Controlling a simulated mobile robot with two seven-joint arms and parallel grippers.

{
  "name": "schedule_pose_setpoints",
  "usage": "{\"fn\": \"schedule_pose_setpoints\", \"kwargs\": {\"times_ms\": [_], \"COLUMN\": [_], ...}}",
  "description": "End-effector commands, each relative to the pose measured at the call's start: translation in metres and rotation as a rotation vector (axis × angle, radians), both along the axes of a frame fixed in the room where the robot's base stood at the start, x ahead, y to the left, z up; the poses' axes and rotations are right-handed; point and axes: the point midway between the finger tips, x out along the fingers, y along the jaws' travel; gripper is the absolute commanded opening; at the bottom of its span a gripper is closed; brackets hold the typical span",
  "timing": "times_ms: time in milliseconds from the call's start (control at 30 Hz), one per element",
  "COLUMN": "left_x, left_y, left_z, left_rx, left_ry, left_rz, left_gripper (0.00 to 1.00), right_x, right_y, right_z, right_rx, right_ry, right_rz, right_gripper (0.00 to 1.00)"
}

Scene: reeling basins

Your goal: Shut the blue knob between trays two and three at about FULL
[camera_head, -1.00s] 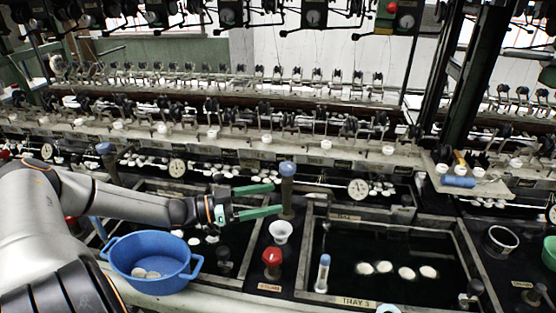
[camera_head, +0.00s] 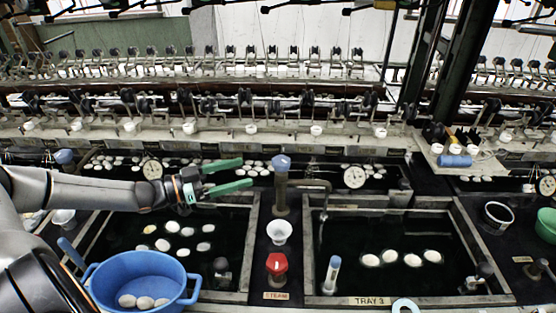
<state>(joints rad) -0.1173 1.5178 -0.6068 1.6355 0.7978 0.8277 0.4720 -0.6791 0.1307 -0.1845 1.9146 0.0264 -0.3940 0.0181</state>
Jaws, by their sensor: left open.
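The blue knob (camera_head: 281,163) tops a dark upright post between two trays, the right one labelled TRAY 3 (camera_head: 370,301). A spout reaches from the post to the right over that tray. My left gripper (camera_head: 246,175) comes in from the left, its two green fingers apart, one above the other in the picture. The fingertips are just left of the knob and post, with a small gap showing. Nothing is between the fingers. The knob's setting cannot be read. My right gripper is not in view.
A red knob (camera_head: 277,264) marked STEAM and a white cup (camera_head: 279,232) stand in front of the post. A blue basin (camera_head: 142,282) with cocoons is at front left. A blue-capped tube (camera_head: 331,275) stands at the tray's near corner.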

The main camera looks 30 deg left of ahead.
Motion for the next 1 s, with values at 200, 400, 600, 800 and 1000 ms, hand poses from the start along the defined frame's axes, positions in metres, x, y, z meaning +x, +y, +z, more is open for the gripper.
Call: {"fn": "schedule_pose_setpoints", "kwargs": {"times_ms": [200, 400, 600, 800, 1000], "left_x": [0.026, 0.048, 0.069, 0.087, 0.096], "left_y": [-0.017, -0.031, -0.045, -0.057, -0.064], "left_z": [0.001, 0.002, 0.003, 0.002, 0.001], "left_rx": [-0.004, -0.004, -0.003, -0.001, 0.0], "left_ry": [-0.007, -0.007, -0.006, -0.004, -0.002], "left_rz": [0.0, 0.0, 0.0, 0.001, 0.0], "left_gripper": [0.85, 0.85, 0.85, 0.85, 0.85], "right_x": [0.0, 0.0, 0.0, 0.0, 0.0], "right_y": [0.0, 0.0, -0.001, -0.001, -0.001], "right_z": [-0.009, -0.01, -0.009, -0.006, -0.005], "right_rx": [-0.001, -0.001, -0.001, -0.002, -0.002], "right_ry": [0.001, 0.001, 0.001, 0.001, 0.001], "right_rz": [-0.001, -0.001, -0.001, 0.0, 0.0], "right_gripper": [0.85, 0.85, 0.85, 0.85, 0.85]}}
